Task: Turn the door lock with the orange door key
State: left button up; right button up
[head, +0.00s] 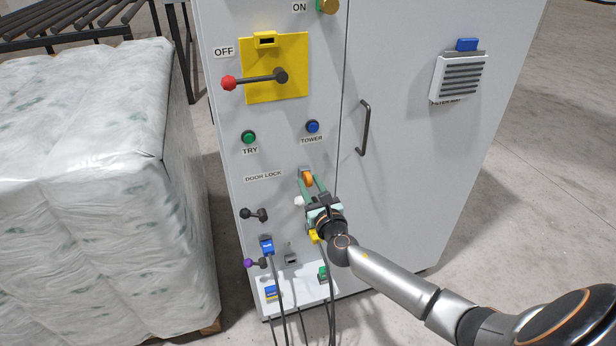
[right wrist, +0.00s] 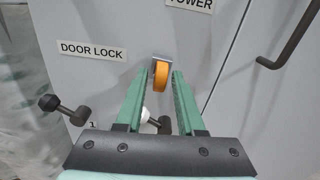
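The orange door key (head: 308,180) sits in a small grey lock plate on the cabinet front, right of the DOOR LOCK label (head: 263,176). In the right wrist view the key (right wrist: 159,74) shows as an upright orange bow against the plate. My right gripper (head: 311,187) reaches the panel from the lower right. Its two green fingers are spread, with their tips close to the key, one on either side in the picture. I see a gap at the fingers, and cannot tell whether either tip touches the key. My left gripper is not in view.
A black-knobbed lever (head: 254,214) and a purple-knobbed lever (head: 255,263) stick out at lower left. A white-knobbed lever (right wrist: 155,119) lies below the key, behind my fingers. Cables hang from a blue plug (head: 267,247). The door handle (head: 364,128) is at right; a wrapped pallet (head: 95,180) stands left.

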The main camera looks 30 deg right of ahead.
jog(key=shift+o, duration=0.8)
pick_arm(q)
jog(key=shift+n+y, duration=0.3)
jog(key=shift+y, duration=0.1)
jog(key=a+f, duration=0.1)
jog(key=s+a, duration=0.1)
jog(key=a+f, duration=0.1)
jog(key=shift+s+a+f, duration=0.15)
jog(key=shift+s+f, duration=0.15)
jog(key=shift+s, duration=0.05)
pick_arm(e)
jog(key=v, duration=1.2)
jog(key=shift+s, duration=0.3)
jog(key=shift+f, duration=0.1)
